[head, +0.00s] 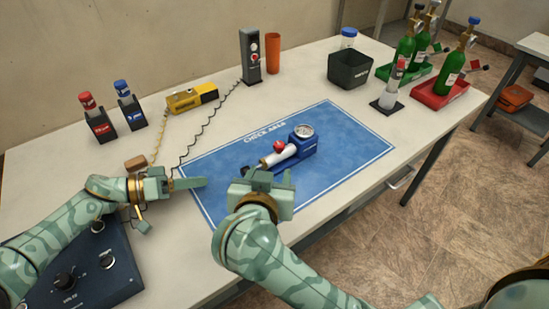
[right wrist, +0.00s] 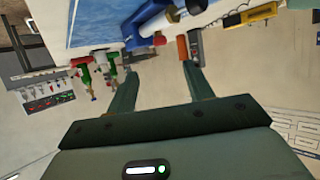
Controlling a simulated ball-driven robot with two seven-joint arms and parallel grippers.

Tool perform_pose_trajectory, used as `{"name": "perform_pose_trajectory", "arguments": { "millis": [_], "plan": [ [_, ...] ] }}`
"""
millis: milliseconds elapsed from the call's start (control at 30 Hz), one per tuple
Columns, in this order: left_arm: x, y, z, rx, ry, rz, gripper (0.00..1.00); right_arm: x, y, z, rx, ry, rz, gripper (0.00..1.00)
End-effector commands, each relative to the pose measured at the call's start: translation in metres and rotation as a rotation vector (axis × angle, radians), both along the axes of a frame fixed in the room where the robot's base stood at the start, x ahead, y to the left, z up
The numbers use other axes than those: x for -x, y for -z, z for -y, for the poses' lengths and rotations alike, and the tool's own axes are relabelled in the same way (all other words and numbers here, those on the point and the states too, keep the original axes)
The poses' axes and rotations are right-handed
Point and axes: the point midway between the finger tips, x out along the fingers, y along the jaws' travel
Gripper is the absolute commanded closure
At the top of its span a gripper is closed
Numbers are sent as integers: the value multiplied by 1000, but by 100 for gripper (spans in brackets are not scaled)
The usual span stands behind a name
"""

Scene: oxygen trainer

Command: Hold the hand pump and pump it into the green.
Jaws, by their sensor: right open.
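The hand pump (head: 292,153) lies on the blue check-area mat (head: 346,143). It has a blue body, a pale barrel, a red knob and a round gauge (head: 303,131) at its far end. My right gripper (head: 264,178) is open and empty at the pump's near end, partly covering that end in the head view. In the right wrist view its two fingers (right wrist: 161,78) are spread, with the pump (right wrist: 150,32) beyond them at the top. My left gripper (head: 188,183) is over the mat's left edge, apart from the pump; its finger gap is unclear. The gauge's needle is too small to read.
Red-capped (head: 98,118) and blue-capped (head: 129,105) holders, a yellow device (head: 192,97) and a dark handset (head: 251,55) stand at the back left. A black bin (head: 350,69) and green cylinders (head: 455,70) stand at the back right. The mat's right part is clear.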

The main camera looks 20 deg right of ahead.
Motion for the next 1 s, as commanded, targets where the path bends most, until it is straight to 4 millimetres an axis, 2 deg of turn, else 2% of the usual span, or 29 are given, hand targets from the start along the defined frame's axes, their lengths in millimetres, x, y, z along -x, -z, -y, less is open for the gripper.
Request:
{"name": "perform_pose_trajectory", "arguments": {
  "millis": [300, 500, 700, 1000],
  "plan": [
    [0, 0, 0, 0, 0, 0, 64, -60, 28, 38, 7, 1, 2, 48],
    [0, 0, 0, 0, 0, 0, 64, -89, 43, 57, 5, 2, 3, 48],
    [0, 0, 0, 0, 0, 0, 64, -103, 50, 65, 3, 1, 2, 48],
    [0, 0, 0, 0, 0, 0, 64, -105, 51, 66, 2, 1, 2, 48]
  ]
}}
